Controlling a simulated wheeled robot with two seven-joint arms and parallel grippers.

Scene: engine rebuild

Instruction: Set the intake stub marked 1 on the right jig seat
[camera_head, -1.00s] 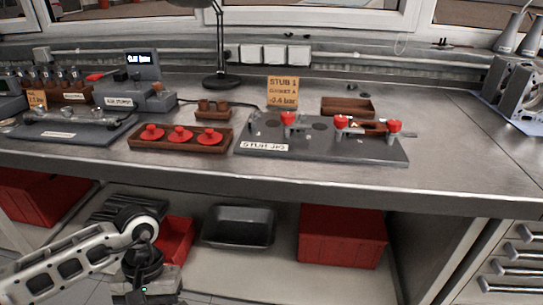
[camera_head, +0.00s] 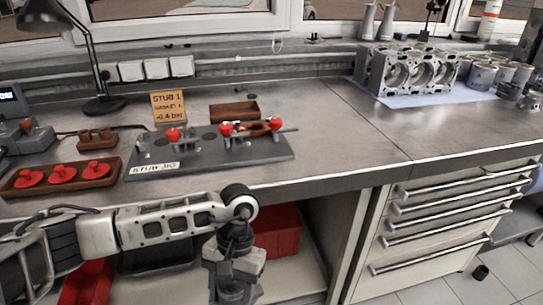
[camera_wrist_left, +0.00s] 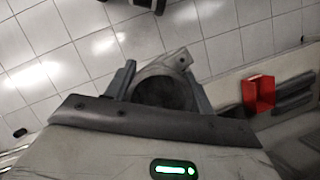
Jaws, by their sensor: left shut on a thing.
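My left gripper (camera_wrist_left: 160,78) is shut on a grey round metal part with a hollow middle and a small lug (camera_wrist_left: 182,60), which appears to be the intake stub. No number shows on it. The stub jig (camera_head: 205,160) is a dark plate on the bench with red knobs (camera_head: 173,134) and dark round spots. Its right side carries red knobs (camera_head: 226,129) and a reddish-brown piece (camera_head: 256,129). My right gripper is out of view.
A card (camera_head: 169,107) reading STUB 1, GASKET A, -0.4 bar stands behind the jig. A brown tray (camera_head: 234,112) is behind it; a tray (camera_head: 112,176) with red caps lies left. An engine block (camera_head: 405,72) stands back right. The bench between is clear.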

